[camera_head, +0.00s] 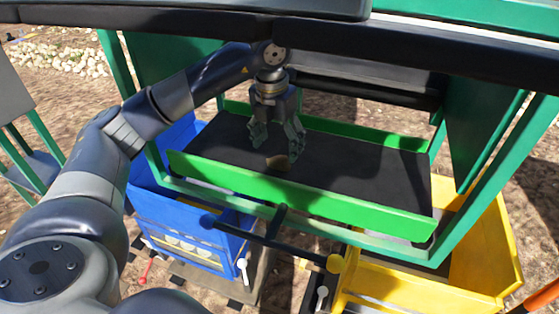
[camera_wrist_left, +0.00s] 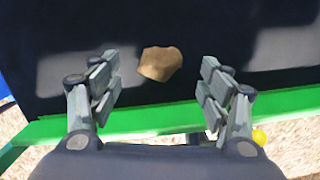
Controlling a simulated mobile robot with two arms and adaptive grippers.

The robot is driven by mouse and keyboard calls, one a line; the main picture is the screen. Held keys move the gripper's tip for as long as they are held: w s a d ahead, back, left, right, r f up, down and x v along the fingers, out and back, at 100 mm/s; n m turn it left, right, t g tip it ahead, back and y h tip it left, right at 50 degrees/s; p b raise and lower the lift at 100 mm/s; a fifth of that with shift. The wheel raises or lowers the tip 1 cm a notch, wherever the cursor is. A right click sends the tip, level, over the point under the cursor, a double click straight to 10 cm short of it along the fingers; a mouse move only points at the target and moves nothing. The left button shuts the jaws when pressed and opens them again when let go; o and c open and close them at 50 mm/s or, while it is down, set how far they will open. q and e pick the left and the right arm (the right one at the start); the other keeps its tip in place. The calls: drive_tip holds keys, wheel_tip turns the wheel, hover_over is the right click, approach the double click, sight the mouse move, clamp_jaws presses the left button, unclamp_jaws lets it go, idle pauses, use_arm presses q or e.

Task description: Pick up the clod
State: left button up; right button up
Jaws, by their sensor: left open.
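The clod (camera_head: 277,162) is a small brown lump on the black conveyor belt (camera_head: 370,172), close to the belt's green front wall. In the left wrist view the clod (camera_wrist_left: 160,63) lies between and a little beyond the two fingers, with clear space on both sides. My left gripper (camera_head: 277,146) is open and empty above the belt, pointing down, just behind the clod in the head view. It also shows in the left wrist view (camera_wrist_left: 160,95) with its fingers wide apart. My right gripper is not seen.
Green side walls (camera_head: 300,192) edge the belt. A blue crate (camera_head: 185,222) stands at the lower left and a yellow crate (camera_head: 480,265) at the lower right. Green frame posts (camera_head: 490,175) and a dark overhead beam (camera_head: 440,50) surround the belt. The belt's right part is clear.

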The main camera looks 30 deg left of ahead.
sight(279, 158)
use_arm(q)
wheel_tip(279, 158, down, 4)
drive_tip(key=shift+d+r+p, duration=0.1)
drive_tip(key=shift+r+p, duration=0.1)
drive_tip(key=shift+p, duration=0.5)
drive_tip(key=shift+w+f, duration=0.15)
drive_tip(key=shift+f, duration=0.45)
drive_tip(key=c, duration=1.2)
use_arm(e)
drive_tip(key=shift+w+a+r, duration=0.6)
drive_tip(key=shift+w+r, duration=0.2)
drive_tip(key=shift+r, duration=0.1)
